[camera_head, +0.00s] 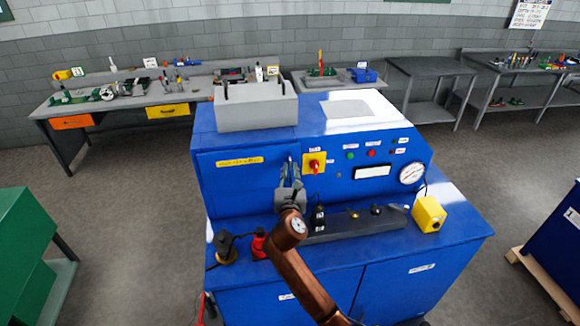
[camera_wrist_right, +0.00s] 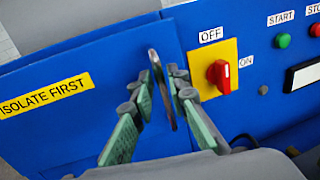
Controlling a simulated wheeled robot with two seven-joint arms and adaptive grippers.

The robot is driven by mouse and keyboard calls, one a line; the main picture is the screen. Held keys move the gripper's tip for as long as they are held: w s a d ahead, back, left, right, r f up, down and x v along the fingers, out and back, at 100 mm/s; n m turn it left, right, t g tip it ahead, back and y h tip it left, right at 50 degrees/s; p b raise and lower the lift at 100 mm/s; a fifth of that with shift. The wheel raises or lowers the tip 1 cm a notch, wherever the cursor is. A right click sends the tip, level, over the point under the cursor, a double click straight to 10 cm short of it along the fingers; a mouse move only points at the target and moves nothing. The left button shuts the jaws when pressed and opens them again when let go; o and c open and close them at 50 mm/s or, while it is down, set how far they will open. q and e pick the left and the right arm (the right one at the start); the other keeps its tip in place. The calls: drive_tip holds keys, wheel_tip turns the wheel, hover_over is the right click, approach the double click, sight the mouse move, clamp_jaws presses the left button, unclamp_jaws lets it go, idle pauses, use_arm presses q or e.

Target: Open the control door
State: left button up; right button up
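The control door (camera_head: 235,185) is a blue panel on the left of the blue machine's upper front, with a yellow "ISOLATE FIRST" label (camera_wrist_right: 44,95). It looks shut or nearly so. A slim upright metal handle (camera_wrist_right: 155,62) stands near its right edge. My right gripper (camera_head: 290,172) is at this handle. In the wrist view its green-padded fingers (camera_wrist_right: 163,92) stand apart, one on each side of the handle, with visible gaps. My left gripper is not in view.
A red rotary switch on a yellow plate (camera_wrist_right: 220,75), with OFF and ON marks, sits just right of the handle. Below the door is a ledge with a red item (camera_head: 259,244) and a yellow box (camera_head: 429,214). A grey box (camera_head: 255,105) stands on top.

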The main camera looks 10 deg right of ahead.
sight(290, 169)
drive_tip(key=shift+w+d+f, duration=0.1)
drive_tip(key=shift+w+f, duration=0.1)
drive_tip(key=shift+w, duration=0.35)
drive_tip(key=shift+w+f, duration=0.15)
drive_tip(key=shift+w, duration=0.4)
drive_tip(key=shift+w+f, duration=0.1)
drive_tip(key=shift+w, duration=0.25)
drive_tip(key=shift+s+r, duration=0.3)
drive_tip(key=shift+s, duration=0.1)
drive_tip(key=shift+w+f, duration=0.2)
drive_tip(key=shift+w, duration=0.1)
drive_tip(key=shift+c, duration=1.1)
drive_tip(key=shift+s+r, duration=0.15)
drive_tip(key=shift+s, duration=0.05)
clamp_jaws()
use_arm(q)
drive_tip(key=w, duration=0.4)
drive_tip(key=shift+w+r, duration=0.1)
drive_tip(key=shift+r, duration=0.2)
